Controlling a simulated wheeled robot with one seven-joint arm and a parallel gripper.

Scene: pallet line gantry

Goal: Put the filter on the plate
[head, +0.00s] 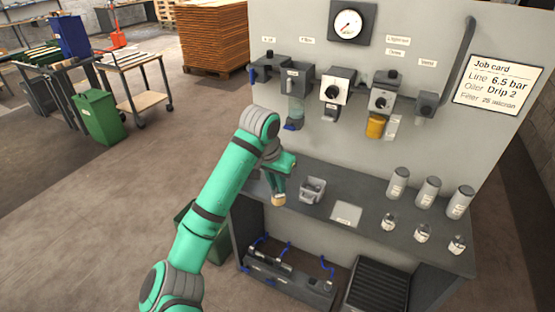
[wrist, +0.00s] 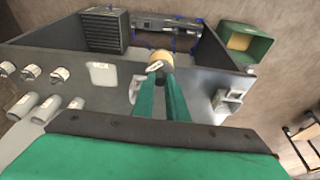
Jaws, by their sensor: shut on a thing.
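The filter is a small tan, rounded piece with a white label. It sits between the tips of my gripper (head: 278,188) in the head view, with its lower end (head: 278,200) showing below the green fingers. In the wrist view my gripper (wrist: 160,82) is shut on the filter (wrist: 160,60) near the bench's front edge. The plate (head: 346,213) is a pale flat square on the bench top, right of my gripper and apart from it. It also shows left of the fingers in the wrist view (wrist: 103,74). The filter's upper part is hidden by the fingers in the head view.
A grey open holder (head: 312,188) stands on the bench between my gripper and the plate. The gantry panel with regulators (head: 337,88) rises behind. A green bin (wrist: 246,44) stands on the floor.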

